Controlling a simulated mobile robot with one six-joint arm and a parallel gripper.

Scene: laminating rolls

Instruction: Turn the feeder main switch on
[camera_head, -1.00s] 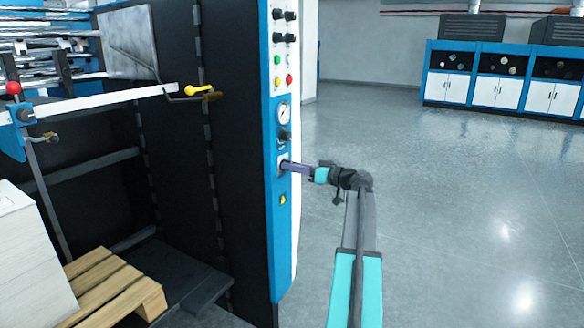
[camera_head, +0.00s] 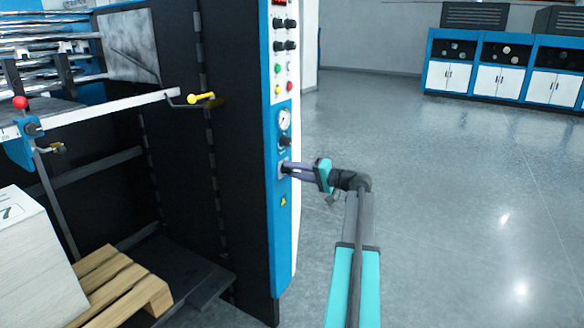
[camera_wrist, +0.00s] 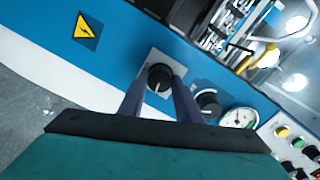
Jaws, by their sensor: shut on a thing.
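The feeder main switch is a black rotary knob (camera_wrist: 159,77) on a light square plate, set in the blue strip of the machine's panel. In the wrist view my gripper (camera_wrist: 158,84) has one finger on each side of the knob and is shut on it. In the head view my gripper (camera_head: 288,170) reaches the panel from the right at the switch plate (camera_head: 283,169). The knob itself is hidden there by the fingers. In the wrist view the white pointer line on the knob looks tilted against the plate.
A second black knob (camera_wrist: 208,102) and a pressure gauge (camera_wrist: 238,118) sit close beside the switch. A yellow warning sign (camera_head: 283,201) is below it. A pallet (camera_head: 118,290) with a paper stack (camera_head: 35,255) stands at left. The floor at right is clear.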

